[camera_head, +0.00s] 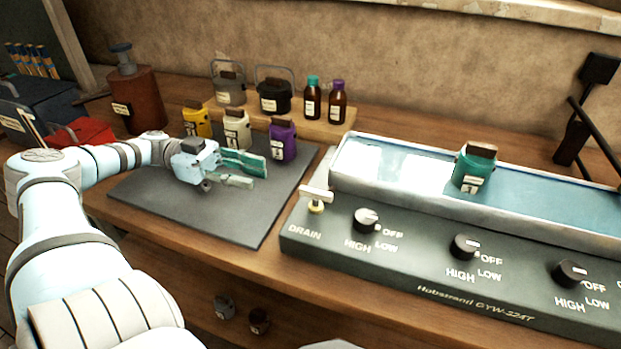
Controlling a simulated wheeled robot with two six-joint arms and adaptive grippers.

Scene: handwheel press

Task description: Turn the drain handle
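The drain handle (316,194) is a small white T-shaped lever on a brass stem. It stands at the left end of the dark control panel (410,270), above the printed word DRAIN. My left gripper (258,174) is over the dark grey mat, to the left of the handle and apart from it. Its two greenish fingers point right with a gap between them, and nothing is seen between them. My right gripper is not in view.
Behind the panel lies a long water bath (390,165) with a teal canister (474,168) in it. A purple canister (283,140) stands close behind my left gripper. Knobs (366,220) line the panel. The dark mat (240,222) has bare room in front.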

